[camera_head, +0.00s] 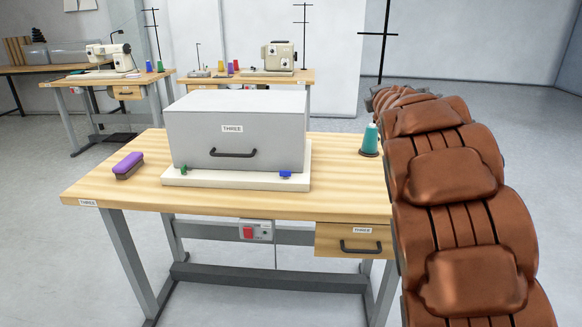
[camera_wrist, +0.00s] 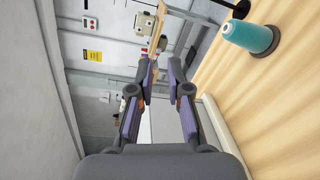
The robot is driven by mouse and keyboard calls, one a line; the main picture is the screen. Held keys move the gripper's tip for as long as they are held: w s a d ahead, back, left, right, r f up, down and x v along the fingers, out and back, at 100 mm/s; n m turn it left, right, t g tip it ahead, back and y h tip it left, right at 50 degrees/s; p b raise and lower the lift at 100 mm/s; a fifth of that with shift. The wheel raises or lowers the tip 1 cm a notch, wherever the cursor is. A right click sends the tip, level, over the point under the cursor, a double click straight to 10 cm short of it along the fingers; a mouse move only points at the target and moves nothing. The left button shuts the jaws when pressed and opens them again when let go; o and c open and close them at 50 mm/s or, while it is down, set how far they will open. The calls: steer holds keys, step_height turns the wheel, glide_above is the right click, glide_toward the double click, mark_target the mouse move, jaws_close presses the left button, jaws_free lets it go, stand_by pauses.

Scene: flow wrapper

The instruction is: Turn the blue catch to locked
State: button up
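The blue catch (camera_head: 285,174) sits at the front right of the pale base (camera_head: 235,182) under a grey box labelled THREE (camera_head: 262,130), on the wooden table. A green catch (camera_head: 183,170) sits at the front left of the same base. The blue catch looks turned sideways along the front edge, but it is too small to read whether it is locked. My gripper (camera_wrist: 160,68) shows in the wrist view with its two fingers apart and nothing between them. In the head view my gripper is hidden behind my brown-covered arm. The blue catch is not visible in the wrist view.
A teal thread cone (camera_head: 370,140) stands at the table's back right, and also shows in the wrist view (camera_wrist: 248,37). A purple brush (camera_head: 128,165) lies at the left. A dark handle (camera_head: 233,153) protrudes from the box front. Bare tabletop (camera_head: 340,195) lies right of the base.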

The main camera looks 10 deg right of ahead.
steer(key=w+a+r+n+t+y, duration=0.25)
steer(key=w+a+n+y, duration=0.2)
steer(key=n, duration=0.25)
steer(key=n+g+y+p, duration=0.2)
steer(key=n+g+y, duration=1.25)
steer(key=n, duration=1.05)
glide_toward(285, 174)
steer(key=shift+w+a+r+h, duration=0.25)
steer(key=shift+a+r+h, duration=0.25)
steer(key=shift+r, duration=0.15)
steer(key=shift+a+f, duration=0.2)
steer(key=shift+a, duration=0.05)
steer(key=x, duration=0.7)
steer(key=shift+w+a, duration=0.1)
steer(key=shift+a, duration=0.05)
steer(key=shift+c, duration=0.4)
